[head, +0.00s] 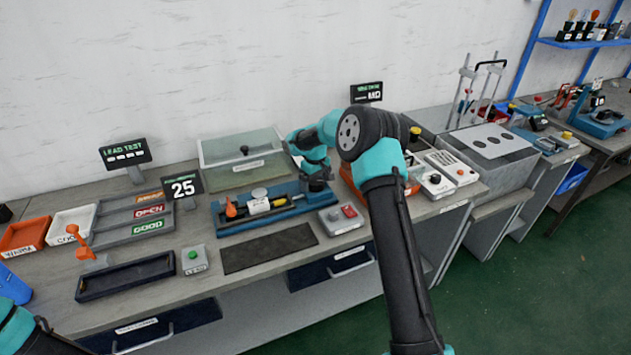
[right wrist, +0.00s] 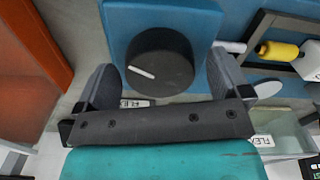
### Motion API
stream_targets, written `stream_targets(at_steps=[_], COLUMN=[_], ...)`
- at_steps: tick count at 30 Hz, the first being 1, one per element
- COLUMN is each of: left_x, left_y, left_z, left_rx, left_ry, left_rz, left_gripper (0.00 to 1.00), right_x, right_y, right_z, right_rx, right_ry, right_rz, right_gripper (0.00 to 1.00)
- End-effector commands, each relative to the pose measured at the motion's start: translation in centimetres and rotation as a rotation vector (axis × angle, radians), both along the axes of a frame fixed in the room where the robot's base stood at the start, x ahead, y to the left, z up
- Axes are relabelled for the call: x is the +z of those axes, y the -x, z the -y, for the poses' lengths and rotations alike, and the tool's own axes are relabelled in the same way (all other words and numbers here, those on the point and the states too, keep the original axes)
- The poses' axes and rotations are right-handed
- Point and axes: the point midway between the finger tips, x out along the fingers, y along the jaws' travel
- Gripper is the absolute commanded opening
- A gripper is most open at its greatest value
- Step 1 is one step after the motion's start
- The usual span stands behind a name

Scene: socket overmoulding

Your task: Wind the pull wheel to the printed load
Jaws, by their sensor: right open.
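The pull wheel (right wrist: 160,62) is a round black knob with a white pointer line, set on a blue block (right wrist: 200,25). In the right wrist view it sits between the two fingers of my right gripper (right wrist: 163,80), which are open, one on each side with the knob not clamped. In the head view my right gripper (head: 315,180) is over the right end of the blue pull-test fixture (head: 250,222) and hides the wheel. A small black sign (head: 183,188) reads 25. My left arm shows only at the bottom left corner; its jaws cannot be made out.
An orange clamp (head: 231,209) and a yellow-and-white part (head: 259,205) sit along the fixture. A grey box with a red button (head: 342,218) stands at its right. A dark mat (head: 268,248) lies in front. A glass-lidded bin (head: 243,160) stands behind.

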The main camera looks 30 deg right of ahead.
Motion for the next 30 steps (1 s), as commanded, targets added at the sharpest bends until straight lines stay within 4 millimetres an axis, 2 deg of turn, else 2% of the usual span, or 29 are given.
stream_targets(at_steps=[5, 20, 25, 30], left_x=[0.00, 0.00, 0.00, 0.00], left_y=[0.00, 0.00, 0.00, 0.00], left_z=[0.00, 0.00, 0.00, 0.00], left_rx=[0.000, 0.000, 0.000, 0.000], left_ry=[0.000, 0.000, 0.000, 0.000], left_rz=[0.000, 0.000, 0.000, 0.000], left_gripper=[0.00, 0.00, 0.00, 0.00], right_x=[0.02, 0.05, 0.05, 0.06], right_y=[0.00, -0.01, -0.01, -0.01], right_z=[0.00, -0.02, -0.02, -0.01], right_rx=[0.000, 0.000, -0.017, -0.109], right_ry=[0.000, 0.000, 0.000, 0.000], right_rz=[0.000, 0.000, 0.000, 0.000], right_gripper=[0.94, 0.46, 0.46, 0.46])
